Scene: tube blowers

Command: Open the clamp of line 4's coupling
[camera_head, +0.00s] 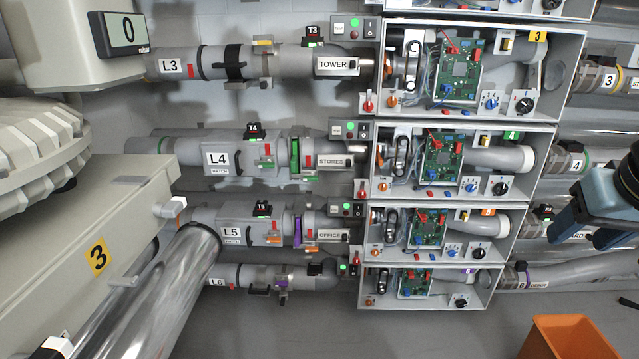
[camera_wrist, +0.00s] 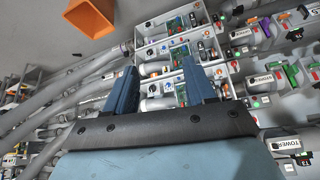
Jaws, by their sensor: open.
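Line 4's tube (camera_head: 232,157) carries the L4 label in the head view, left of the electronics boxes. Its coupling (camera_head: 295,153) has a green band, with red tabs beside it, just left of the STORES label (camera_head: 330,161). The clamp's position is too small to tell. In the wrist view the coupling's green band (camera_wrist: 288,76) shows at the right, beside the STORES label. My gripper (camera_wrist: 157,82) is open and empty, its two blue fingers apart. In the head view my blue wrist (camera_head: 600,205) is at the far right, across the boxes from the coupling.
Open boxes with circuit boards (camera_head: 455,65), switches and knobs stand between my gripper and the coupling. Lines L3 (camera_head: 172,68) and L5 (camera_head: 232,232) run close above and below line 4. An orange bin (camera_head: 568,338) stands at the lower right.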

